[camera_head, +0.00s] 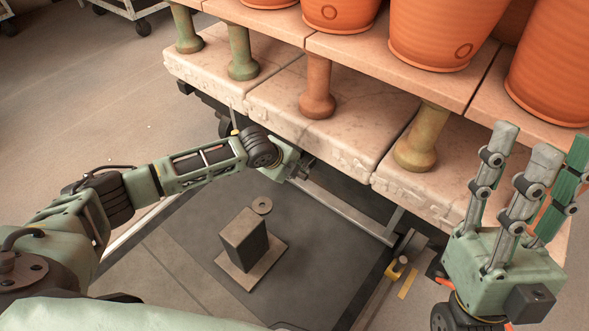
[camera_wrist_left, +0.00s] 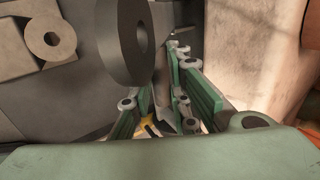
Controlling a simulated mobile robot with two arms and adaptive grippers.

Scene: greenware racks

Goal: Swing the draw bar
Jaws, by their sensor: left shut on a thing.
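My left gripper (camera_head: 300,168) is low beside the front edge of the rack cart, its fingers mostly hidden in the head view. My right gripper (camera_head: 525,165) is raised at the right, fingers up, spread and empty.
Terracotta pots (camera_head: 440,30) stand on the upper boards (camera_head: 340,48), above stone slabs (camera_head: 330,130). A pale rail (camera_head: 350,212) and yellow stop (camera_head: 396,268) lie right.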

